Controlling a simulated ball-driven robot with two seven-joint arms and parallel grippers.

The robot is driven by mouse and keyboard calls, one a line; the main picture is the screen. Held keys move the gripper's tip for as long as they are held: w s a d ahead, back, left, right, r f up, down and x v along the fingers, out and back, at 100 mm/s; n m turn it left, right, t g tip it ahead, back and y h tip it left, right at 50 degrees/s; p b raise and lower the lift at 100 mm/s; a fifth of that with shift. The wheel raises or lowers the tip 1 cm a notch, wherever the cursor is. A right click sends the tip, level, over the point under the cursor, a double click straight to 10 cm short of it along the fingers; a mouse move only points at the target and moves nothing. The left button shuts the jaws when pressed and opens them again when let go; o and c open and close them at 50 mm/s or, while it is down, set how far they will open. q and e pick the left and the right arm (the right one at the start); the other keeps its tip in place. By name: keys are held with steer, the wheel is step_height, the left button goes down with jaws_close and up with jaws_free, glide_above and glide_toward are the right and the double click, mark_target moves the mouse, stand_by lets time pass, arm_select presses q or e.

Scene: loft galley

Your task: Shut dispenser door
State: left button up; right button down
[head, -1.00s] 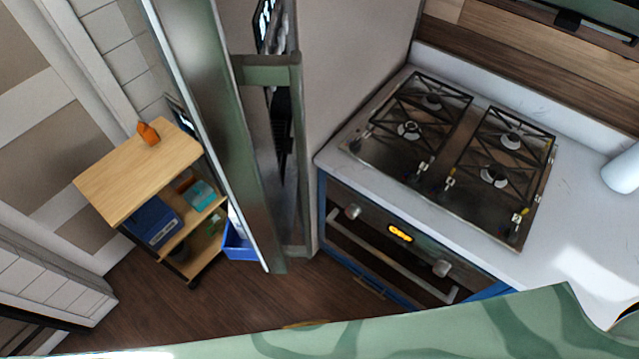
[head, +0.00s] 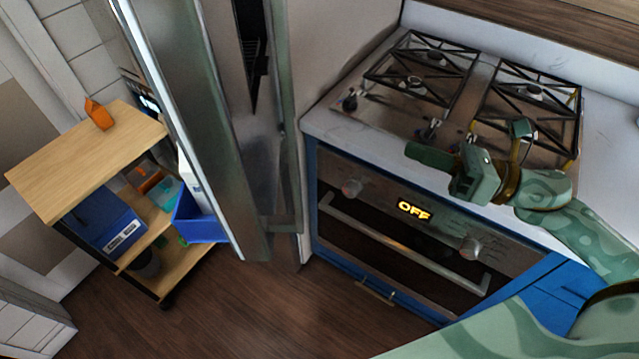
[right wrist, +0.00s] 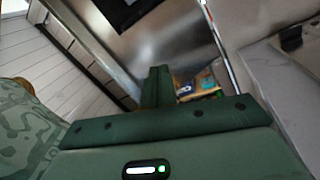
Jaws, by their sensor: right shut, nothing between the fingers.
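The tall steel-faced door (head: 185,100), which I take for the dispenser door, stands open at the left centre of the head view, swung out from a tall cabinet with a dark gap (head: 252,50) inside. Its top runs out of the picture. A steel panel (right wrist: 165,50), probably the same door, fills the upper middle of the right wrist view. My right gripper (head: 412,151) is shut and empty, in front of the stove and pointing left, clear of the door. Its finger (right wrist: 158,86) shows in the right wrist view. My left gripper is out of view.
A wooden shelf cart (head: 90,150) with a blue box (head: 105,222) and an orange item (head: 99,114) stands left of the door. A blue bin (head: 197,217) is at the door's lower edge. The stove (head: 440,95) and oven (head: 400,225) are right. Floor (head: 250,310) in front is clear.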

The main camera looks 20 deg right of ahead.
steer(key=s+a+r+n+g+y, duration=0.25)
steer(key=s+n+g, duration=0.25)
steer(key=n+g, duration=0.3)
steer(key=p+x, duration=0.1)
steer(key=x, duration=1.3)
steer(key=shift+w+a+f+n+t, duration=0.2)
steer(key=shift+w+n+t, duration=0.1)
steer(key=shift+n+t, duration=0.1)
